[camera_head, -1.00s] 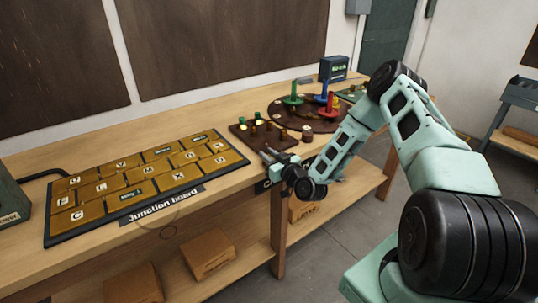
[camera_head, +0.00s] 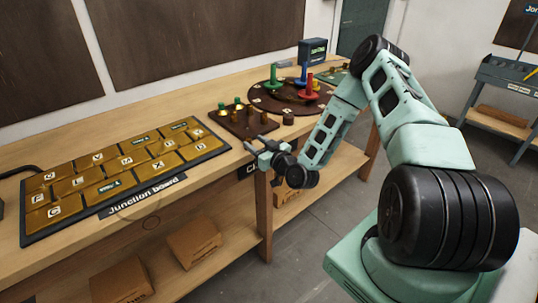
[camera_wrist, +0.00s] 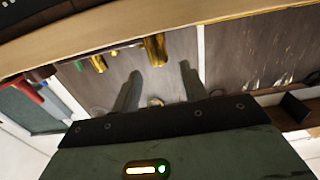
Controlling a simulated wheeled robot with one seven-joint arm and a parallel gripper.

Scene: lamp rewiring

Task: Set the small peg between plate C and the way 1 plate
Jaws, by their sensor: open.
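The junction board (camera_head: 25,236) lies on the bench at left with gold lettered plates. Plate C (camera_head: 54,212) is in its front row at the left. A plate with a green label (camera_head: 117,183), apparently way 1, is behind and right of it. No peg shows between them. A dark peg block (camera_head: 226,126) at the centre holds green-topped and brass pegs. A brass peg (camera_wrist: 155,48) shows in the wrist view, beyond my fingers; I cannot tell which peg is the small one. My gripper (camera_head: 257,149) is open and empty at the bench's front edge, near the block.
A round dark board (camera_head: 262,101) with green, blue and red pegs is behind the block. A dark box (camera_head: 313,52) with a display stands at the back. Cardboard boxes (camera_head: 194,242) sit on the lower shelf. The bench behind the junction board is clear.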

